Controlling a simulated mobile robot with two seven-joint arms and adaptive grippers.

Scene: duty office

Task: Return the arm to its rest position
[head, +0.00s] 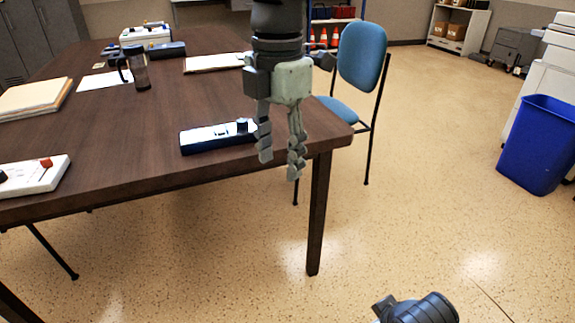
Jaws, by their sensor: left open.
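My left gripper (280,160) hangs pointing down in the upper middle of the head view. Its two fingers are apart with nothing between them. In the picture it overlaps the table's right front edge and the right end of a dark device (205,138) lying on the table. I cannot tell how far it is from that device. Part of another dark arm link of mine (420,308) shows at the bottom edge; no right gripper fingers show.
The brown table (130,165) holds a white switch box (35,176), folders (35,97), a dark mug (137,68) and a clipboard (212,62). A blue chair (361,55) stands behind the table's right corner. A blue bin (540,143) stands at right. The floor between is clear.

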